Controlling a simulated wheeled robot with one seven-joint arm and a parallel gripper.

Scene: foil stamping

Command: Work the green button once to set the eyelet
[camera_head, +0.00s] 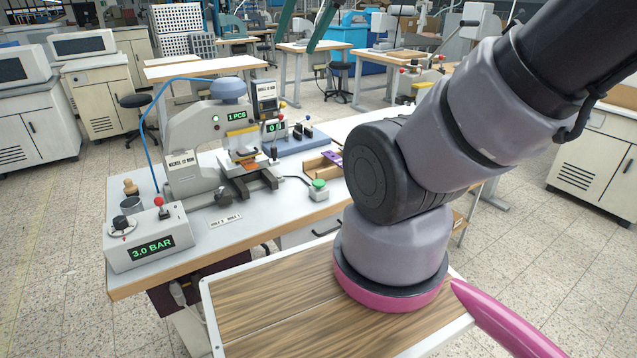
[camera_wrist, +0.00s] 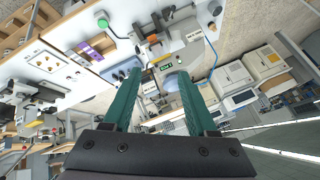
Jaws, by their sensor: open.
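The green button (camera_head: 319,185) sits on a small grey-white box at the right part of the white bench, right of the eyelet press (camera_head: 205,125). The press has a blue-grey dome on top, a display reading "1 PCS" and a "NICKEL 12 MM" label. An orange and pale piece lies under its head; the eyelet is too small to make out. The button also shows at the upper left of the wrist view (camera_wrist: 103,22). My gripper (camera_wrist: 158,74) is open and empty, its two teal fingers apart in the air, well away from the button.
A control box (camera_head: 147,240) reading "3.0 BAR", with a red-tipped lever and black knob, stands at the bench's left front. A wooden tray (camera_head: 322,165) with a purple item lies behind the button. A blue hose arches over the press. Bench surface around the button is mostly clear.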

